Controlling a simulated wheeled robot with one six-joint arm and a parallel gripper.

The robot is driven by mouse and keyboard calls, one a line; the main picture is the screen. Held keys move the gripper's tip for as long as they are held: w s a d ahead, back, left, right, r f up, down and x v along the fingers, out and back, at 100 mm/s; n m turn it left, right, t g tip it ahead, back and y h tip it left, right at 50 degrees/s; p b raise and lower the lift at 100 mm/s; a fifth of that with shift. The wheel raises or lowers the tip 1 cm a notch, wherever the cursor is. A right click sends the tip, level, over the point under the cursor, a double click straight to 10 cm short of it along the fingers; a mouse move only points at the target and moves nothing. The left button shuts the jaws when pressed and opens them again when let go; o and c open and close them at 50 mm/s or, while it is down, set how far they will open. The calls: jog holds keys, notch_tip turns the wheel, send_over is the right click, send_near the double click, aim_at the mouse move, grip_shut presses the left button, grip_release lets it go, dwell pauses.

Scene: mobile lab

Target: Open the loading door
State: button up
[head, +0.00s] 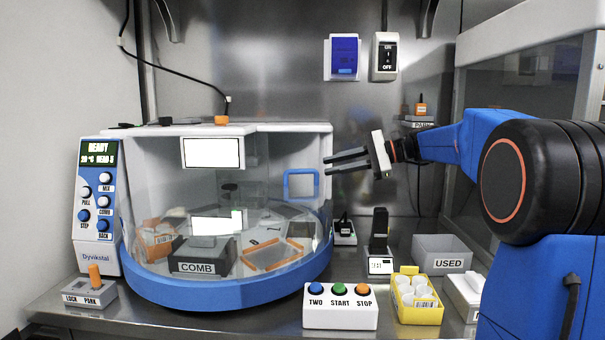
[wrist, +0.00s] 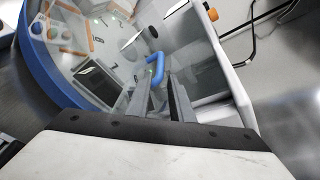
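The rounded clear-walled machine (head: 225,293) has a blue base rim and stands on the steel bench. A blue squarish loop (head: 301,172), which looks like the loading door's handle or frame, is on the right of its clear front. The door's edges are hard to make out, and I see no clear gap. My gripper (head: 328,165) is open and empty, its fingers pointing left just right of the loop and slightly above its middle. In the wrist view, the blue handle (wrist: 156,64) appears at the tips of my gripper (wrist: 160,84); I cannot tell whether they touch.
A button box (head: 340,306), a yellow rack (head: 417,308) with white vials, and a grey USED bin (head: 442,252) stand right of the machine. A dark device (head: 379,235) stands below my gripper. The control panel (head: 97,210) reads READY. A LOCK/PARK block (head: 90,295) sits front left.

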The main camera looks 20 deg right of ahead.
aim_at(310, 170)
jog(key=x, duration=0.9)
jog(key=shift+w+a+f, duration=0.1)
jog(key=shift+w+a, duration=0.05)
jog(key=shift+a, duration=0.15)
grip_shut()
